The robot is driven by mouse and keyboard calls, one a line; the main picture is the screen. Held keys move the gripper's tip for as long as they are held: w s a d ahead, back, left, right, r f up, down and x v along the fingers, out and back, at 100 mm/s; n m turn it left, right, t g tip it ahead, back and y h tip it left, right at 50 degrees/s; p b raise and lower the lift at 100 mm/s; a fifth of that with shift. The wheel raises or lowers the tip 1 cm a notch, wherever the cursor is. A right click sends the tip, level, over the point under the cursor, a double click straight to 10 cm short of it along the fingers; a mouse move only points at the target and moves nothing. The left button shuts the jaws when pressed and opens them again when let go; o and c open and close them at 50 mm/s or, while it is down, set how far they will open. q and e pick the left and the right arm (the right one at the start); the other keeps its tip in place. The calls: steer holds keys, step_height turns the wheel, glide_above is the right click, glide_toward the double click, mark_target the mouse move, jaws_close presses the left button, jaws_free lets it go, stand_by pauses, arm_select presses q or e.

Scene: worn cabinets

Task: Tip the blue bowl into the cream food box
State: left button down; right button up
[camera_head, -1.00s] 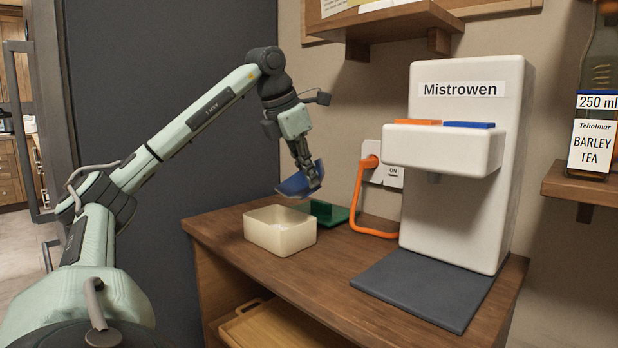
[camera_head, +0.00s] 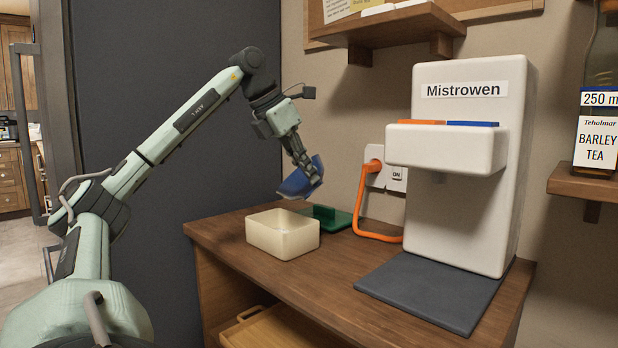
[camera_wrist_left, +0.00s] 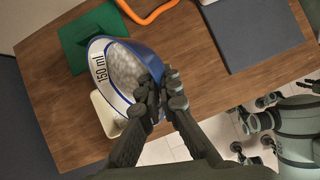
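The blue bowl (camera_head: 301,180) hangs in the air above the back of the cream food box (camera_head: 283,236), clearly tilted. My left gripper (camera_head: 311,178) is shut on its rim. In the left wrist view the bowl (camera_wrist_left: 98,62) shows a white band reading "150 ml" and a pale grey, grainy-looking content inside. There, my left gripper's fingers (camera_wrist_left: 158,98) grip its edge, and the box (camera_wrist_left: 103,112) is mostly hidden below the bowl. In the head view the box stands open on the wooden top; its floor is partly hidden. Dark parts near my body may be my right gripper (camera_wrist_left: 257,122).
A green lid-like piece (camera_head: 326,217) lies behind the box. A shelf (camera_head: 385,27) juts out above. The front wooden top is clear.

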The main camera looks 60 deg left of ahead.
stand_by(0.4)
arm_select(q)
steer(key=shift+s+a+r+t+h+b, duration=0.2)
steer(key=shift+t+h+b, duration=0.1)
steer(key=shift+b, duration=0.25)
steer(key=shift+a+r, duration=0.1)
steer(key=shift+s+a+t+h+b, duration=0.15)
steer(key=shift+t+h+b, duration=0.2)
steer(key=shift+b, duration=0.4)
steer(key=shift+r+n, duration=0.2)
steer(key=shift+n, duration=0.1)
steer(key=shift+s+a, duration=0.1)
